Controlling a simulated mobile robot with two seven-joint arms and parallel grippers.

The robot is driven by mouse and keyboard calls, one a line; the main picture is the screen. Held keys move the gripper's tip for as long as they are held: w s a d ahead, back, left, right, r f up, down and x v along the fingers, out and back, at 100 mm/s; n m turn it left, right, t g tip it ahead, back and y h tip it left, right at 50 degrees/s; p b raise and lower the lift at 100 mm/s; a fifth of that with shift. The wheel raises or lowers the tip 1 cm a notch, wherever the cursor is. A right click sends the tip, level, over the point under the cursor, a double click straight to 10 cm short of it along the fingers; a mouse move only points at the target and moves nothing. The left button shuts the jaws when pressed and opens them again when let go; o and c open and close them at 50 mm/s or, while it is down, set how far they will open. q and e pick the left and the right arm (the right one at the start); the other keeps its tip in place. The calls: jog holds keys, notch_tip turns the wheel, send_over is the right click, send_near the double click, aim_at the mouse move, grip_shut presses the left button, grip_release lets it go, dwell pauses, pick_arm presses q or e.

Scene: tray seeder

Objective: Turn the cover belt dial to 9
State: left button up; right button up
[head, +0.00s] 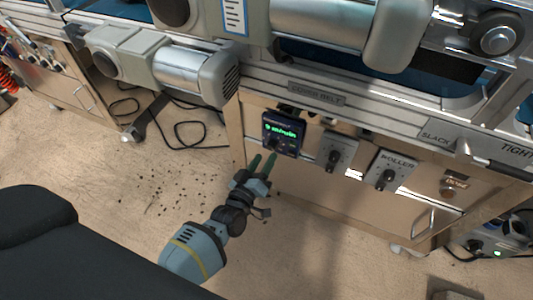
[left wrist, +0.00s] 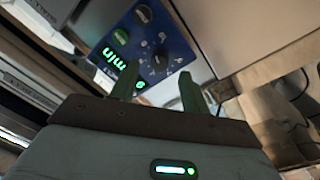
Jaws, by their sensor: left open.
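The cover belt control box (head: 283,134) is a small dark blue box with a green lit display, mounted on the machine's front below the "COVER BELT" label (head: 317,94). Its blue face with dark round knobs also shows in the left wrist view (left wrist: 158,42). A dark dial (head: 273,143) sits low on the box; its setting is too small to read. My left gripper (head: 263,163) is open just below and in front of the box, its green fingers pointing up at it. In the left wrist view its fingers (left wrist: 157,88) stand apart with nothing between them. My right gripper is not in view.
Two grey switch boxes, a middle one (head: 337,152) and the "ROLLER" one (head: 390,171), sit right of the blue box. A motor with a silver cylinder (head: 190,72) juts out at upper left. Black cables (head: 190,130) lie on the floor.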

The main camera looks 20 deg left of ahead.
pick_arm(q)
jog(key=shift+s+a+f+p, duration=0.1)
jog(key=shift+s+p, duration=0.1)
jog(key=shift+s, duration=1)
jog(key=shift+s+a+p, duration=0.1)
jog(key=shift+s+p, duration=0.1)
jog(key=shift+s, duration=1)
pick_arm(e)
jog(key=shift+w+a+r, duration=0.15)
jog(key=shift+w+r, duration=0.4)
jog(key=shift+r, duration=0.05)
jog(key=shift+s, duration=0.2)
